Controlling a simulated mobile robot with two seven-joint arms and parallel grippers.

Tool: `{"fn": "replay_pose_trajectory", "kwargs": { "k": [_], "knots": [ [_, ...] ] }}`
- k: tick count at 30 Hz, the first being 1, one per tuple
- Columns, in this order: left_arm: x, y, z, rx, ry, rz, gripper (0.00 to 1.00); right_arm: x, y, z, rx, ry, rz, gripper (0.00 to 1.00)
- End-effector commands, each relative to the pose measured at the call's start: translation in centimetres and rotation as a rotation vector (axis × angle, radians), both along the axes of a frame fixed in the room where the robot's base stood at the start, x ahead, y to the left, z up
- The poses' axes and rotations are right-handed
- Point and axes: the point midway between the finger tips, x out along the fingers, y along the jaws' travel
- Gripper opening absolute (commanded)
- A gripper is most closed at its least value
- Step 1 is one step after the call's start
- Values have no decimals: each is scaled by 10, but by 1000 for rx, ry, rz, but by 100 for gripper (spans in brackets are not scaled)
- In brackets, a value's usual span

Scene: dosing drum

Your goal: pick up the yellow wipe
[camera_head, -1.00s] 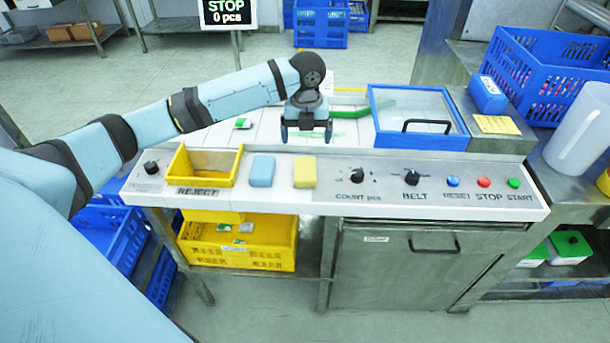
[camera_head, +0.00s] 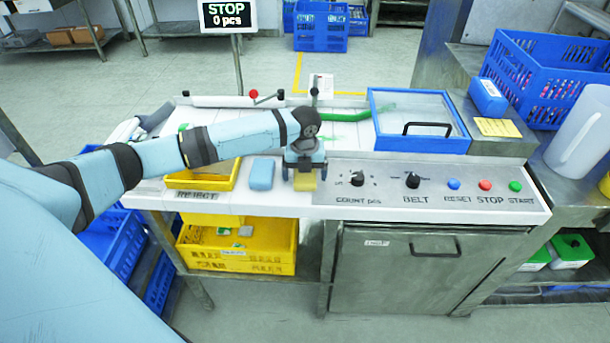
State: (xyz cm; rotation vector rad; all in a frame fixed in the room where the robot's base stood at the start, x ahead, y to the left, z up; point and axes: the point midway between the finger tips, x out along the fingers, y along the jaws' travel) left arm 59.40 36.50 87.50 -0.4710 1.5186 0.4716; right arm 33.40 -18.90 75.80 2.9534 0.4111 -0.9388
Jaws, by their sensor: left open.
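The yellow wipe (camera_head: 305,183) lies on the front ledge of the machine, right of a blue wipe (camera_head: 262,174). My left gripper (camera_head: 304,174) points down directly over the yellow wipe, its open fingers at the wipe's two sides. The gripper hides the wipe's rear part. I cannot tell whether the fingers touch it. My right gripper is not in view.
The yellow reject tray (camera_head: 204,183) is left of the blue wipe, partly behind my left arm. COUNT (camera_head: 357,178) and BELT (camera_head: 412,179) knobs and blue, red and green buttons are to the right. A blue-framed clear lid (camera_head: 418,112) is behind them.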

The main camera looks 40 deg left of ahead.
Motion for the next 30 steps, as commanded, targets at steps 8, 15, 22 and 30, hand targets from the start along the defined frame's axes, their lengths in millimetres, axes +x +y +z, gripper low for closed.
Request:
{"fn": "replay_pose_trajectory", "kwargs": {
  "k": [8, 15, 22, 30],
  "knots": [
    [0, 0, 1, 0, 0, 0, 66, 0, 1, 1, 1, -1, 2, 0],
    [0, 0, 1, 0, 0, 0, 41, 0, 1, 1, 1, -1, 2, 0],
    [0, 0, 4, 0, 0, 0, 41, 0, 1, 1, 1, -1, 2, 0],
    [1, 0, 38, 0, -4, 0, 41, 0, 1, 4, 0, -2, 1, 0]
  ]
}}
